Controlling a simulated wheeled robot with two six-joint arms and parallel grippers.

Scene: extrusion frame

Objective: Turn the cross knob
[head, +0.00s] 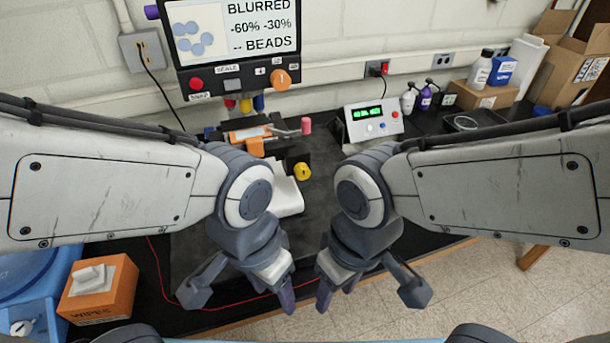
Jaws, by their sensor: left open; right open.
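A yellow knob (302,171) sits low on the dark bench device, in front of a pink-tipped lever (306,126). An orange round knob (281,80) is on the panel under the screen. I cannot make out a cross shape on either knob, so I cannot tell which is the cross knob. My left gripper (284,290) is open and empty, pointing down near the bench's front edge, well below the yellow knob in the picture. My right gripper (335,287) is open and empty just to its right. Both are apart from the knobs.
The screen (233,30) reads "BLURRED -60% -30% -- BEADS". A white box with a green display (374,121) stands right of the device. Bottles and cartons (487,97) are at the back right. An orange wipes box (97,290) is at the lower left.

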